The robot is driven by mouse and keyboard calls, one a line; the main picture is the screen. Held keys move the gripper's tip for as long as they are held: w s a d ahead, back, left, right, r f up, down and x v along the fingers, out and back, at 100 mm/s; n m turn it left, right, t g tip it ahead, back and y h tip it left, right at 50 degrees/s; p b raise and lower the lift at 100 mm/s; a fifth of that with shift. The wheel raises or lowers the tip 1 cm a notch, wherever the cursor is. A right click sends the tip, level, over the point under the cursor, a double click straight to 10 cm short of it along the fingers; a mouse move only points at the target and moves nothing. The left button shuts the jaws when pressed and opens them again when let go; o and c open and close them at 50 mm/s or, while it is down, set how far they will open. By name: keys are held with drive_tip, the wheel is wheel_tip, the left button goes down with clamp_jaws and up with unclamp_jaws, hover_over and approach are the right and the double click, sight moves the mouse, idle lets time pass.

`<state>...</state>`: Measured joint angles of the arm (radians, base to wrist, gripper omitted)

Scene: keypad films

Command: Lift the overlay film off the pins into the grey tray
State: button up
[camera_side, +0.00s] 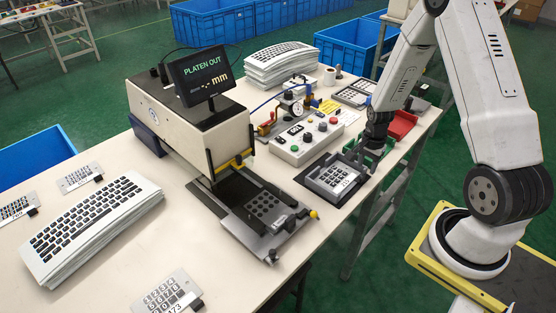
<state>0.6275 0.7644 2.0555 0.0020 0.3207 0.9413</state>
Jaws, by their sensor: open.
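A grey plate (247,222) with rows of dark round spots lies on the slide pulled out of the press. I cannot tell film from plate there, and pins are too small to make out. A grey tray (345,160) on a dark mat stands to the right, with a light keypad sheet (332,178) with dark keys and a white label in it. My gripper (378,152) points down just beyond the tray's right back corner, apart from the slide. It is open, and I see nothing held in it; its fingertips are small and partly lost against the green and dark parts behind.
The press (190,112) carries a screen (203,76) reading "PLATEN OUT". A button box (306,138) stands between press and tray; a red bin (402,124) is behind my gripper. Keyboard stacks (92,226) and loose keypad sheets (166,293) lie left. The front table is partly clear.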

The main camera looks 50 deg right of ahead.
drive_tip(key=shift+r, duration=2.05)
drive_tip(key=shift+w+a+r, duration=0.1)
drive_tip(key=shift+a, duration=0.15)
drive_tip(key=s+a+r+n+t, duration=0.1)
drive_tip(key=a+r+n, duration=0.4)
drive_tip(key=a+n, duration=0.4)
drive_tip(key=s+a+r+n+t, duration=0.1)
drive_tip(key=a+r+n, duration=0.5)
drive_tip(key=a+n, duration=0.3)
drive_tip(key=shift+s+a+r+t, duration=0.25)
drive_tip(key=shift+a+t, duration=0.05)
drive_tip(key=shift+a, duration=1.5)
